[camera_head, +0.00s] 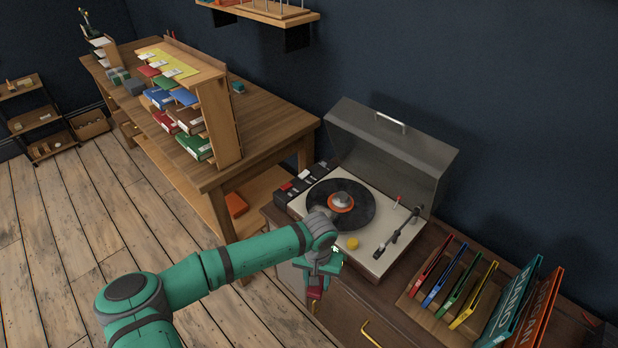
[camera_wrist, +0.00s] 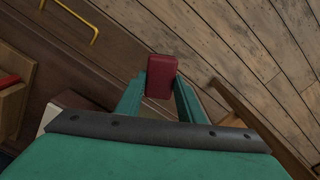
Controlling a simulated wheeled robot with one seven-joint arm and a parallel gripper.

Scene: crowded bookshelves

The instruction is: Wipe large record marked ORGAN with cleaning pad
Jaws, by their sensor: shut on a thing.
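My gripper (camera_head: 318,278) is in front of the record player's cabinet, below its top edge. It is shut on a dark red block, which looks like the cleaning pad (camera_head: 315,293). In the wrist view the pad (camera_wrist: 161,76) sits between the two green fingers of my gripper (camera_wrist: 160,98). A large black record (camera_head: 363,205) with an orange label lies flat on the turntable, apart from the pad. The label's writing is too small to read. A large orange sleeve (camera_head: 541,318) at the far right bears partly visible letters, perhaps ORGAN.
The record player (camera_head: 382,262) has its grey lid (camera_head: 395,150) raised behind it. Several thin coloured sleeves (camera_head: 456,292) and a large teal sleeve (camera_head: 512,305) stand in a rack to its right. A wooden desk (camera_head: 270,125) stands at left. Floor (camera_head: 60,250) before the cabinet is clear.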

